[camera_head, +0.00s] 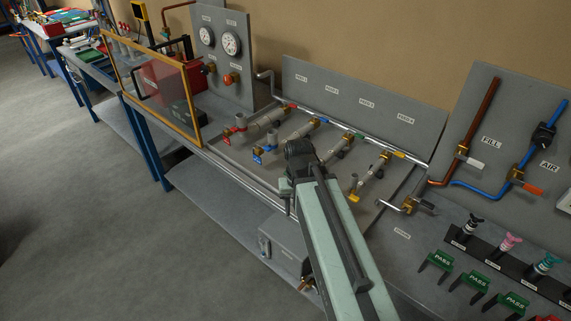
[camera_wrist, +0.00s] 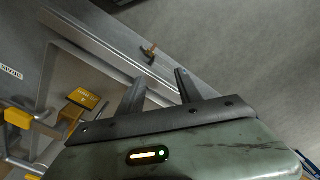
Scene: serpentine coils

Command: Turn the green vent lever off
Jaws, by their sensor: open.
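I cannot make out a green vent lever in either view. In the head view, several pipe branches run down the sloping bench, with a red lever (camera_head: 228,131), a blue lever (camera_head: 257,158) and a yellow lever (camera_head: 354,197) at their lower ends. The third branch (camera_head: 344,141), between blue and yellow, has its lower end hidden behind my arm. My gripper (camera_wrist: 158,82) is open and empty in the wrist view, its two dark fingers apart. A small brass fitting (camera_wrist: 149,50) shows beyond the fingertips.
An orange-framed clear screen (camera_head: 150,90) and a gauge panel (camera_head: 226,55) stand at the left. Right are a panel with brown and blue pipes (camera_head: 545,100) and a rack (camera_head: 520,262) of coloured knobs. A grey box (camera_head: 285,250) sits below the bench. Open floor lies left.

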